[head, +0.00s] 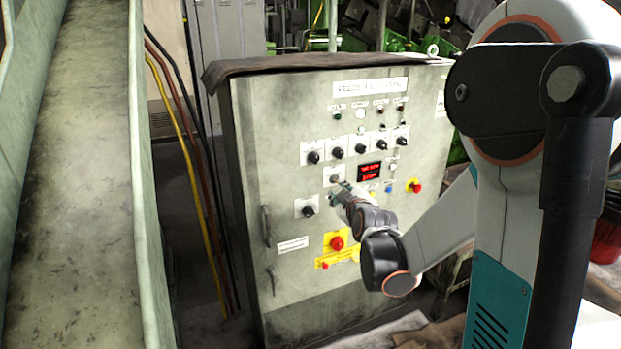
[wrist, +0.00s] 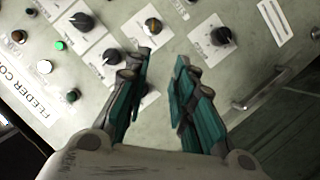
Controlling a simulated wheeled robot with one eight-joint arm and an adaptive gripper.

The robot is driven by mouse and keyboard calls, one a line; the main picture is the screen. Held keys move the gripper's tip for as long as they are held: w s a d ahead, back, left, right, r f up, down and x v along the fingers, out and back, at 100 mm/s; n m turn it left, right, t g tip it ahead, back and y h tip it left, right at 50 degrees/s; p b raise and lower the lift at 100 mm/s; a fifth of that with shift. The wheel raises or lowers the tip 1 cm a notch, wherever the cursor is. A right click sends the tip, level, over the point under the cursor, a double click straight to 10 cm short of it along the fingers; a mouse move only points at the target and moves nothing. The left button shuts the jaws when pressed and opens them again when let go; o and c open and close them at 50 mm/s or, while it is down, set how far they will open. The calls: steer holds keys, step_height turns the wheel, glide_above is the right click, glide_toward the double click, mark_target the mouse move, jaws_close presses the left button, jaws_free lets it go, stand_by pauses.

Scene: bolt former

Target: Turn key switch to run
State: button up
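The key switch (head: 334,180) looks like a small round switch on a white plate, mid-panel on the grey control cabinet (head: 300,295). In the wrist view the brass-coloured key switch (wrist: 153,25) lies just beyond the left fingertip. My gripper (head: 341,194) is close to the panel, just below the switch in the head view. In the wrist view my gripper (wrist: 164,60) has its two teal-padded fingers apart, with bare panel between them and nothing held. The key slot and its position are too small to read. Whether a fingertip touches the panel I cannot tell.
Black selector knobs (head: 337,153) line up above the switch; another knob (head: 307,212) is lower left. A door handle (head: 266,226) sticks out. A metal chute (head: 70,180) stands left.

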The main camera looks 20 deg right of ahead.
mark_target(337, 182)
steer(key=d+b+x, duration=0.1)
steer(key=b+x, duration=0.1)
steer(key=x, duration=0.5)
steer(key=d+b+x, duration=0.1)
steer(key=b+x, duration=0.1)
steer(key=x, duration=0.6)
steer(key=shift+s+d+f+n+h, duration=0.3)
steer(key=shift+s+d+n, duration=0.1)
jaws_close()
